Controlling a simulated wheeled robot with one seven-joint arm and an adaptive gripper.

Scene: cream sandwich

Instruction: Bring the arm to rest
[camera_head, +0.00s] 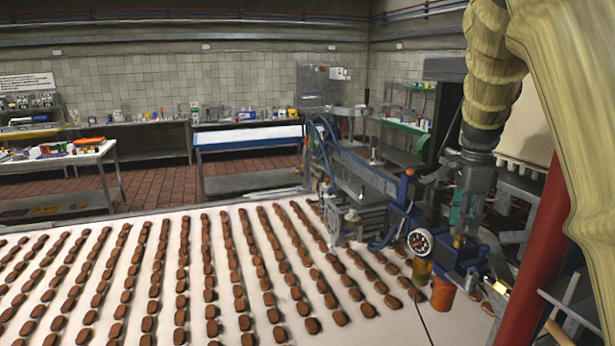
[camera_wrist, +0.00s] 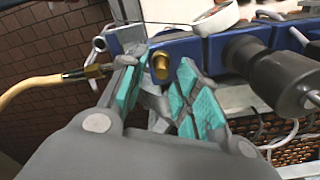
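My arm (camera_head: 495,70), in a cream-coloured cover, comes down the right side of the head view. My gripper (camera_head: 464,208) points down at the blue part of the machine. In the wrist view my gripper (camera_wrist: 160,80) shows two teal-padded fingers standing apart. A brass knob (camera_wrist: 161,66) on a blue bar (camera_wrist: 205,46) shows between the fingertips. I cannot tell whether a finger touches it.
The machine, with a round gauge (camera_head: 420,241) and an orange cylinder (camera_head: 443,294), crowds the space around my gripper. A red post (camera_head: 531,265) stands at the right. Rows of brown biscuits cover the white belt (camera_head: 375,333). Tables line the back wall.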

